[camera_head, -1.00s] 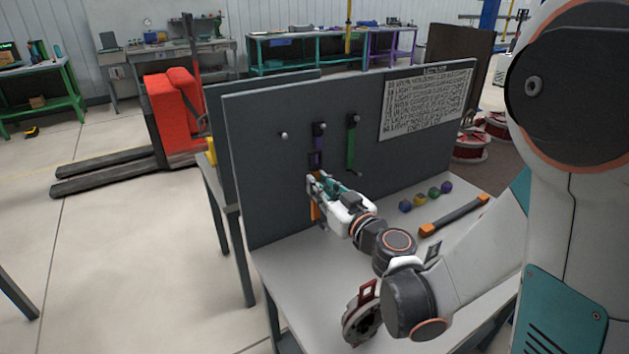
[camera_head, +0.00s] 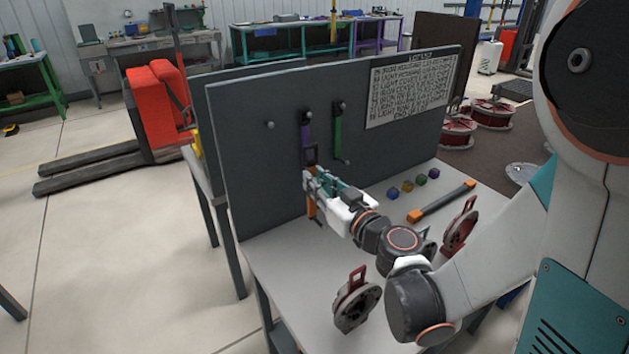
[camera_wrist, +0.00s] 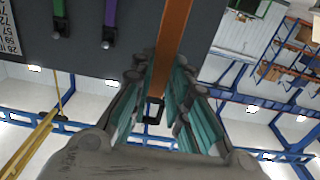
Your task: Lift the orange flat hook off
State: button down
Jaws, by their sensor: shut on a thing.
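The orange flat hook (camera_head: 311,207) is upright between the fingers of my gripper (camera_head: 313,186), which is shut on it. Its orange strip (camera_wrist: 170,40) runs between both fingers (camera_wrist: 160,95) in the wrist view. A dark square loop (camera_wrist: 153,112) is at its upper end. This loop (camera_head: 311,154) overlaps the lower part of the purple hook (camera_head: 306,133) in the head view, with no peg seen through it. An empty peg (camera_head: 269,125) is at the board's left. Purple and green (camera_head: 338,135) hooks hang on their own pegs. The fingers partly hide the orange strip.
The grey board (camera_head: 240,170) stands on a light table (camera_head: 300,265) with a printed sheet (camera_head: 410,88). Several small coloured blocks (camera_head: 407,186) and an orange-ended bar (camera_head: 440,203) lie at right. Red-grey reels (camera_head: 355,300) are near my arm.

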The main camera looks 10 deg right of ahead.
jog(key=shift+v, duration=1.35)
jog(key=shift+s, duration=0.1)
jog(key=v, duration=0.7)
jog(key=shift+b, duration=0.4)
